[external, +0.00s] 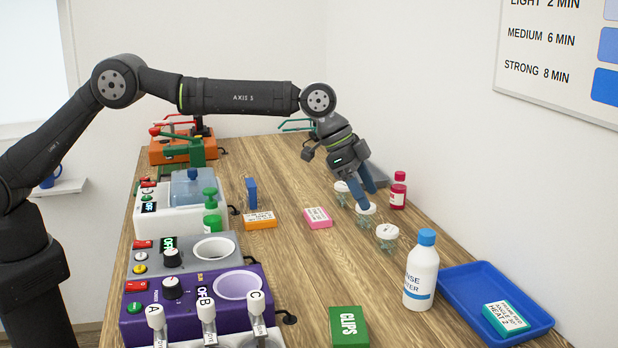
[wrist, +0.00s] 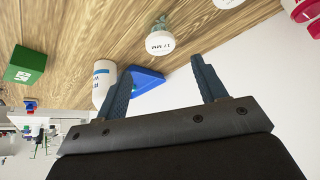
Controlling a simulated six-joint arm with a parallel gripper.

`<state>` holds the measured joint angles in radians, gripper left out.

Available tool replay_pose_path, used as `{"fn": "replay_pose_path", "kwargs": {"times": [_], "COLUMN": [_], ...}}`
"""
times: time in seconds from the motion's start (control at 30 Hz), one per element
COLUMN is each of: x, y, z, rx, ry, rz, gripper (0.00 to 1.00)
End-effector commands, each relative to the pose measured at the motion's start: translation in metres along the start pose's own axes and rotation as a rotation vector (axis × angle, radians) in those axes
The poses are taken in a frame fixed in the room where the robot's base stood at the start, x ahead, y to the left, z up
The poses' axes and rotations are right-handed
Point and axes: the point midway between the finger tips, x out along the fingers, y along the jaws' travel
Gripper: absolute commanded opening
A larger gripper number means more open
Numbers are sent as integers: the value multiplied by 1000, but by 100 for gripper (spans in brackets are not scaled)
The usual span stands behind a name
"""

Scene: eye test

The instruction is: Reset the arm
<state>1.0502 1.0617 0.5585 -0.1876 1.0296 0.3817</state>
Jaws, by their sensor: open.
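My gripper (external: 367,198) hangs over the right side of the wooden bench, its two blue fingers pointing down among small glass jars with white lids. The jars are a far one (external: 341,187), a middle one (external: 365,211) and a near one (external: 387,232). In the wrist view my gripper (wrist: 163,65) has its fingers wide apart with nothing between them. A jar with a lid marked in MM (wrist: 160,42) shows beyond the fingertips. I cannot tell whether a finger touches a jar. My arm is stretched out over the bench.
Near the gripper stand a red bottle (external: 398,190), a white rinse bottle (external: 421,272) and a blue tray (external: 535,323) holding a teal box (external: 506,319). A pink box (external: 318,217) and a green clips box (external: 349,327) lie on the bench. Machines line the left; a wall bounds the right.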

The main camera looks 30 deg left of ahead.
Motion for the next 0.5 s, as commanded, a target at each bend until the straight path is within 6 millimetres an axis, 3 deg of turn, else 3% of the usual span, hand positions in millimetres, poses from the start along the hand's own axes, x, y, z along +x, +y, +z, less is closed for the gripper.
{"fn": "replay_pose_path", "kwargs": {"times": [0.03, 0.07, 0.5], "x": [-10, -7, 65], "y": [0, 0, 0], "z": [-1, 1, 1], "rx": [0, 0, -1], "ry": [2, -2, -2], "rz": [-1, 1, 0], "gripper": [65, 65, 65]}}
